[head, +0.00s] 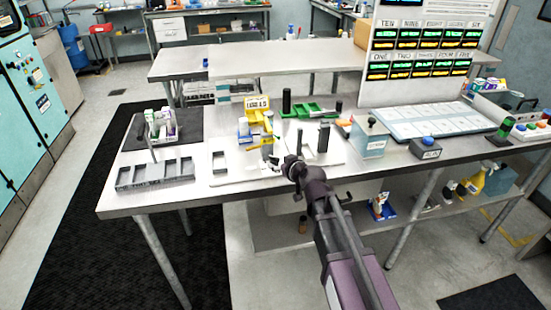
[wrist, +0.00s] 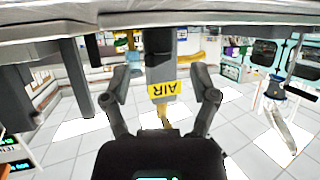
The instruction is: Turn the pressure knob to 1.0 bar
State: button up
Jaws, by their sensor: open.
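In the wrist view my gripper (wrist: 160,76) has its two dark fingers spread wide. A grey upright block with a yellow AIR label (wrist: 170,90) shows between and beyond the fingers; the label reads upside down. No contact with the fingers is visible. In the head view my gripper (head: 276,162) is small and partly hidden by my wrist, over the bench near a yellow-labelled stand (head: 257,103). I cannot pick out the pressure knob or its gauge reading in either view.
The bench (head: 225,190) holds a grey slotted tray (head: 155,173) at left, a green tray (head: 315,107) behind and a dark upright cylinder (head: 323,138) right of my gripper.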

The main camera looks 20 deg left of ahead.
aim_at(275, 161)
jog(key=s+d+r+m+t+p, duration=0.1)
jog(key=s+d+r+p, duration=0.2)
jog(key=s+d, duration=0.3)
jog(key=shift+s+d+r+h, duration=0.15)
jog(key=shift+s+r+h, duration=0.25)
jog(key=shift+w, duration=0.1)
jog(key=shift+b+x, duration=2.6)
jog(key=shift+x, duration=4.25)
grip_shut()
